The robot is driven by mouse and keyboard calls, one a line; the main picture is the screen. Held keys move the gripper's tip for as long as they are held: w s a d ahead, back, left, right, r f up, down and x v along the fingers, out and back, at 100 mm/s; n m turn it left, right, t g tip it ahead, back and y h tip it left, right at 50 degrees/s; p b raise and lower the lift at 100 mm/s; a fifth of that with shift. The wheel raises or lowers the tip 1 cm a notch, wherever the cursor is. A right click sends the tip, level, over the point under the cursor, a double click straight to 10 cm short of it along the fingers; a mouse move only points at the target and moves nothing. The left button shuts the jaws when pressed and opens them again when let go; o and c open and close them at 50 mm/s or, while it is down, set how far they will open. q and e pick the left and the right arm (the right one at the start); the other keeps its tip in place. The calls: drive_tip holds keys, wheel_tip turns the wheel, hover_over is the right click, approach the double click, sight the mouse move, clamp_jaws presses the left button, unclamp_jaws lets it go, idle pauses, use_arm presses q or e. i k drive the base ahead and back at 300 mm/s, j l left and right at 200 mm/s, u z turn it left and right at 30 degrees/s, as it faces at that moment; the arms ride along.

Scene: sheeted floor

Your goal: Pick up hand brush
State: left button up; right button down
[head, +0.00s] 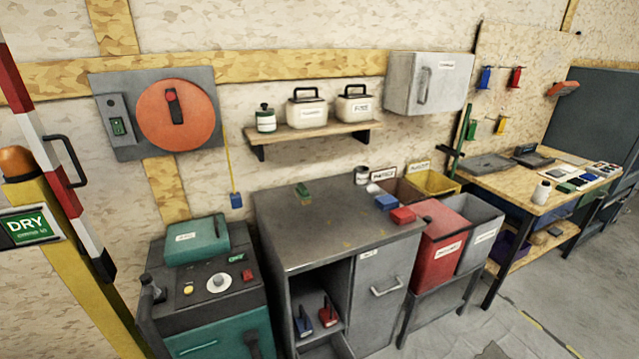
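No single object can be told for certain as the hand brush. A blue handled item (303,322) and a red handled item (328,314) stand side by side in the open lower compartment of the grey cabinet (330,232); they look brush-like, but are small. Neither of my grippers is in view.
A green machine (208,300) stands left of the cabinet, behind a yellow post (75,270) and striped barrier arm. Red (440,250) and grey (484,222) bins stand right. A wooden workbench (510,190) is farther right. Sheeted floor (540,300) is open at lower right.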

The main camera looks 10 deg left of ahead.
sight(301, 192)
drive_tip(key=k+j+z, duration=0.1)
drive_tip(key=z, duration=0.3)
drive_tip(key=k+j+z, duration=0.1)
drive_tip(key=j+z, duration=0.25)
drive_tip(key=k+j+z, duration=0.1)
drive_tip(key=z, duration=0.3)
drive_tip(key=k+j+z, duration=0.1)
drive_tip(key=z, duration=0.25)
drive_tip(key=k+l, duration=0.05)
drive_tip(key=k, duration=0.05)
